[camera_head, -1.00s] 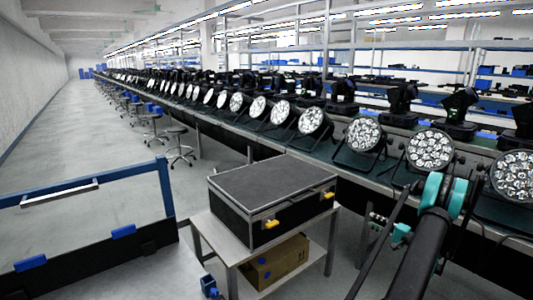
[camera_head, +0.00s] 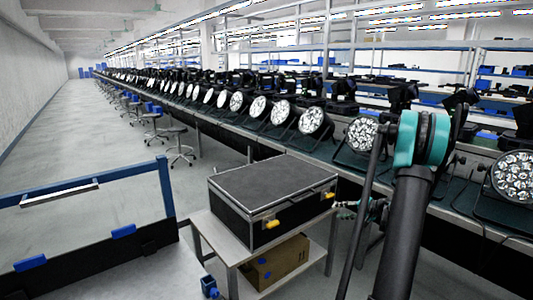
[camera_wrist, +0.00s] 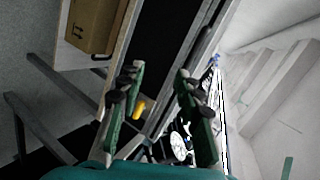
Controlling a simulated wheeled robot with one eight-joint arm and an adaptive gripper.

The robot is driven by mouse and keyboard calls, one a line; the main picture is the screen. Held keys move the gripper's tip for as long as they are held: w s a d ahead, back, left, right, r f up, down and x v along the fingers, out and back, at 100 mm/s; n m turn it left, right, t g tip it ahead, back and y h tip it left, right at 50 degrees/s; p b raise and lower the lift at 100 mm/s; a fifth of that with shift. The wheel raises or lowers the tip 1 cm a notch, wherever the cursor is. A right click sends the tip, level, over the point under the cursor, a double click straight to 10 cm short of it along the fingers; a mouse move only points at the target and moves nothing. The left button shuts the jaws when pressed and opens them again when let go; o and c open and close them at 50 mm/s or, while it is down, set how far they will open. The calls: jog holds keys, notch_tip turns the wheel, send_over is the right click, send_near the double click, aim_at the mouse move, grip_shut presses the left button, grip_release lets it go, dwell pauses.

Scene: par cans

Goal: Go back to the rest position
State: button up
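My gripper (camera_head: 346,208) shows small in the head view, partly hidden by my arm, just right of the black case (camera_head: 265,192). I cannot tell there whether it touches the case. In the wrist view my gripper (camera_wrist: 158,75) has its two green and black fingers apart, with nothing held between them. The black case, with yellow latches, sits closed on a small metal table (camera_head: 226,247). A yellow latch (camera_wrist: 139,108) also shows in the wrist view beyond the fingers.
A cardboard box (camera_head: 275,263) lies on the table's lower shelf. It also shows in the wrist view (camera_wrist: 93,24). A long bench carries a row of par cans (camera_head: 312,121). A blue-framed cart (camera_head: 95,240) stands at left. The aisle floor (camera_head: 80,140) is clear, with stools along the bench.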

jog(key=s+a+r+n+g+h, duration=0.3)
jog(key=s+a+g+h, duration=0.1)
jog(key=s+a, duration=1.1)
jog(key=s+d+f+n+h, duration=0.1)
jog(key=s+n+h, duration=0.1)
jog(key=s, duration=0.9)
jog(key=s+d+f+n+h, duration=0.1)
jog(key=s+f+n+h, duration=0.1)
jog(key=s, duration=0.9)
jog(key=shift+h, duration=0.5)
jog(key=shift+o, duration=0.3)
jog(key=shift+a, duration=0.1)
